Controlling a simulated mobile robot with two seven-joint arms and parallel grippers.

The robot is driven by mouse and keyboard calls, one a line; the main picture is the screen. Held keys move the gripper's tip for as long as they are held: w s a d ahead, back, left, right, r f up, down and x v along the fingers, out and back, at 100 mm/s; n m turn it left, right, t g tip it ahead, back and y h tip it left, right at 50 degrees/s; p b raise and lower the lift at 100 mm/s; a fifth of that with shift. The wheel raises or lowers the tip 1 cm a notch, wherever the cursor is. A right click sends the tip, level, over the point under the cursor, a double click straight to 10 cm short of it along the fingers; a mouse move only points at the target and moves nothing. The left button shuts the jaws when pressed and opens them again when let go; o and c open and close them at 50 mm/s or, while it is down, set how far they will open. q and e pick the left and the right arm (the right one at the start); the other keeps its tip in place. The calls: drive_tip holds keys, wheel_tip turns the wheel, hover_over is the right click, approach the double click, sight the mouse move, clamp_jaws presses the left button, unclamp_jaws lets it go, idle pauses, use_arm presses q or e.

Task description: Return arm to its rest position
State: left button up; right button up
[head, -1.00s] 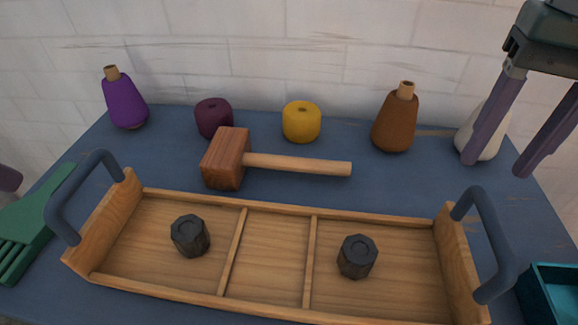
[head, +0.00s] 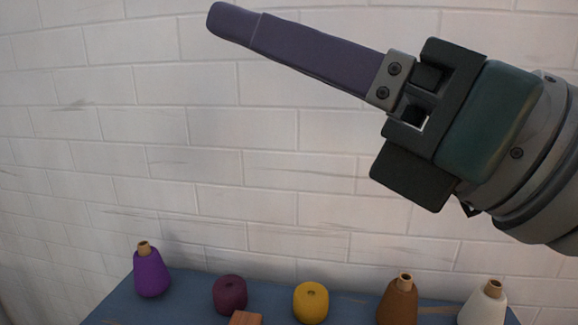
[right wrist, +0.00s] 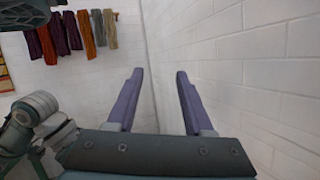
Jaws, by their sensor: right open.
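My right gripper (head: 235,22) is raised high in front of the white brick wall, well above the blue table. In the head view its purple fingers overlap and point to the upper left. In the right wrist view my right gripper (right wrist: 158,75) shows two purple fingers spread apart with nothing between them. My left gripper is not in view.
Along the table (head: 120,302) stand a purple cone (head: 150,275), a dark plum skein (head: 230,294), a yellow skein (head: 310,302), a brown cone (head: 398,303) and a white cone (head: 485,304). Coloured skeins (right wrist: 73,32) hang on a wall.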

drive_tip(key=w+d+r+m+t+h+p, duration=0.25)
drive_tip(key=d+r+m+t+h, duration=0.35)
drive_tip(key=m, duration=0.5)
drive_tip(key=w+d+f+m+h+p, duration=0.25)
drive_tip(key=d+f+m+h, duration=0.55)
drive_tip(key=m, duration=0.9)
drive_tip(key=s+d+f+m+g+h+p, duration=0.55)
drive_tip(key=s+f+m+g, duration=0.4)
drive_tip(key=s+m, duration=0.2)
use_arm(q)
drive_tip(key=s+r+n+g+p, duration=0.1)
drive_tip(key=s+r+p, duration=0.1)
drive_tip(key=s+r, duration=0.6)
use_arm(e)
drive_tip(key=s+f+m+g+y, duration=0.1)
drive_tip(key=s+f+m+g, duration=0.25)
drive_tip(key=s, duration=0.75)
use_arm(q)
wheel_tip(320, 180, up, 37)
drive_tip(key=p, duration=3.7)
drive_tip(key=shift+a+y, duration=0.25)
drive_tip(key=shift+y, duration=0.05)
use_arm(e)
wheel_tip(320, 180, up, 38)
drive_tip(key=g, duration=0.1)
drive_tip(key=shift+a, duration=0.35)
